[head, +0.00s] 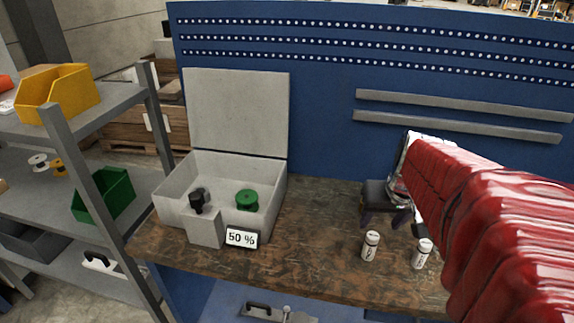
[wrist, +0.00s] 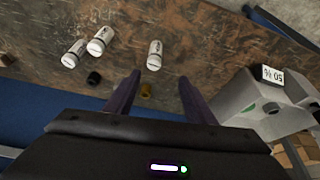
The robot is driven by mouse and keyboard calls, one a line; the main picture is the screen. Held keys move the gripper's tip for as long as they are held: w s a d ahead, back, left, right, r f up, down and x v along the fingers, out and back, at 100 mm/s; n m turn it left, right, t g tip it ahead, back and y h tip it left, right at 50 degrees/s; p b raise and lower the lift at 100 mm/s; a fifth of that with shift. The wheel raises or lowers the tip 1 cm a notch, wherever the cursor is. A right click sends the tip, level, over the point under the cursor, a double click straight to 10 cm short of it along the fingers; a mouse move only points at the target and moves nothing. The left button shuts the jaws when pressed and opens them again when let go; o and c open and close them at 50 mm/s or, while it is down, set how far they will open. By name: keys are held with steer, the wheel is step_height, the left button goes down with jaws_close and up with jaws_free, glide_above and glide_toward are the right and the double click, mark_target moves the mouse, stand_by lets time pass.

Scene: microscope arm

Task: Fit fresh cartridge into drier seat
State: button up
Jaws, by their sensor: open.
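The drier is a pale grey box (head: 172,205) with its lid (head: 238,112) raised, on the left of the bench in the head view. A grey block (head: 206,229) on its front has a black part (head: 198,200) above it; I cannot tell whether this is the seat. White cartridges (head: 370,246) (head: 421,254) stand toward the bench's front. The wrist view shows three white cartridges: one nearest my fingers (wrist: 154,55) and two further left (wrist: 102,41) (wrist: 74,54). Which is fresh is unclear. My gripper (wrist: 160,76) is open and empty, apart from them.
A green spool (head: 246,200) sits inside the drier, and a "50 %" display (head: 241,238) is on its front. A blue back panel (head: 330,130) rises behind the bench. Shelves (head: 95,115) stand left.

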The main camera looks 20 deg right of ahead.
mark_target(374, 237)
steer(key=shift+s+d+f, duration=0.15)
steer(key=shift+d, duration=0.6)
steer(key=shift+f, duration=0.1)
steer(key=shift+x, duration=4.25)
steer(key=shift+x, duration=2.55)
steer(key=c, duration=1.2)
